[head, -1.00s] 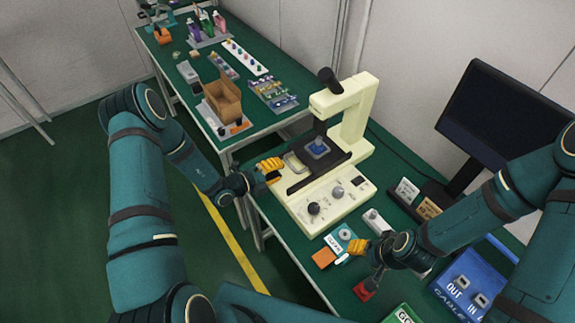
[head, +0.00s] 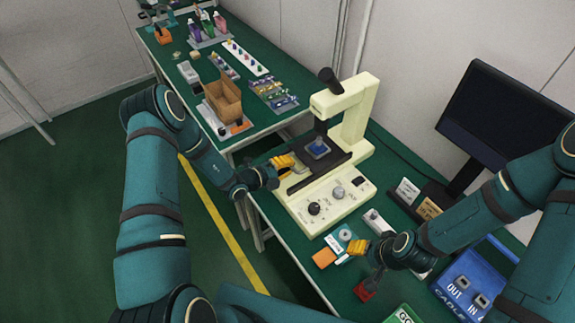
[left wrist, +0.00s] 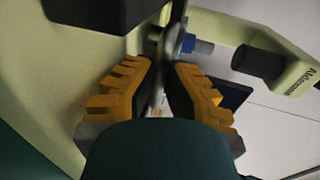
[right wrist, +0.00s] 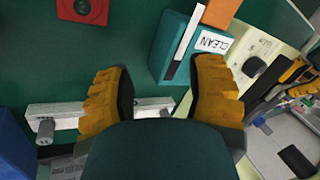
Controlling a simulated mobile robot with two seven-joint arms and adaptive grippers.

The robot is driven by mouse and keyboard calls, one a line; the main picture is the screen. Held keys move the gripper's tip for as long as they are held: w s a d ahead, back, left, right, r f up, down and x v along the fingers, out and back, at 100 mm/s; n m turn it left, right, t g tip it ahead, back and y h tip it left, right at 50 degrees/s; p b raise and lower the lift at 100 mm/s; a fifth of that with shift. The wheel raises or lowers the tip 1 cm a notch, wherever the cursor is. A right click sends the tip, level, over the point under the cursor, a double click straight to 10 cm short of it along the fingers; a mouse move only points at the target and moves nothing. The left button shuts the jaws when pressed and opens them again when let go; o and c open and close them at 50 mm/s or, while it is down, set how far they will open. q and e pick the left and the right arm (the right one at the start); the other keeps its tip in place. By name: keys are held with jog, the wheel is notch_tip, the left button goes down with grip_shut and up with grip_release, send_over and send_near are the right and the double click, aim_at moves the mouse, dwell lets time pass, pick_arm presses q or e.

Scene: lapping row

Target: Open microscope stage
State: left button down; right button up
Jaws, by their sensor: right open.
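The cream microscope (head: 350,130) stands on the green bench, with a dark stage (head: 337,160) bearing a small blue piece (head: 318,148). My left gripper (head: 290,163) is at the stage's left side, by a thin grey metal handle. In the left wrist view the handle (left wrist: 163,70) runs between the orange fingers of my left gripper (left wrist: 165,75). The fingers are fairly close together, but I cannot tell whether they press on it. My right gripper (head: 362,248) is open and empty above the bench front; its spread fingers also show in the right wrist view (right wrist: 162,85).
A CLEAN-labelled teal box (right wrist: 190,50), an orange block (head: 323,258) and a red block (head: 366,290) lie near my right gripper. A blue bin (head: 470,285) and a monitor (head: 505,115) are at right. A second bench (head: 225,70) holds a cardboard box (head: 224,98).

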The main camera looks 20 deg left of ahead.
pick_arm(q)
jog(key=v, duration=0.3)
jog(key=f+p+v, duration=0.1)
jog(key=v, duration=0.3)
jog(key=f+v, duration=0.1)
jog(key=v, duration=0.3)
jog(key=shift+s+a+f, duration=0.15)
jog(key=shift+s+f, duration=0.05)
jog(key=shift+s, duration=0.1)
pick_arm(e)
jog(key=shift+r, duration=0.8)
pick_arm(q)
jog(key=c, duration=1.3)
grip_release()
jog(key=v, duration=1.2)
